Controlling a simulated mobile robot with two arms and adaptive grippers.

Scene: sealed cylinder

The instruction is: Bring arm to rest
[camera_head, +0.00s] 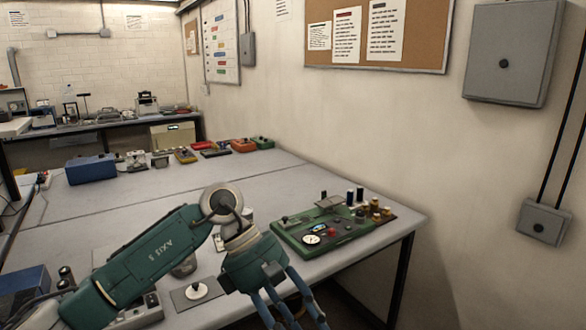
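My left arm (150,258), green with a grey joint, reaches in from the lower left over the near workbench. Its wrist bends down to the right. My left gripper (294,316) points down past the bench's front edge, at the bottom of the picture. Its blue-grey fingers are spread, with a gap between them. The ends of some fingers are cut off by the frame edge. No object shows held between them. My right gripper and arm are not in view.
A green instrument panel (330,228) with knobs and a dial lies close right of my wrist. A grey plate with a white knob (197,291) lies under my arm. A blue box (91,169) and several devices stand farther back. The bench's middle (130,205) is mostly clear.

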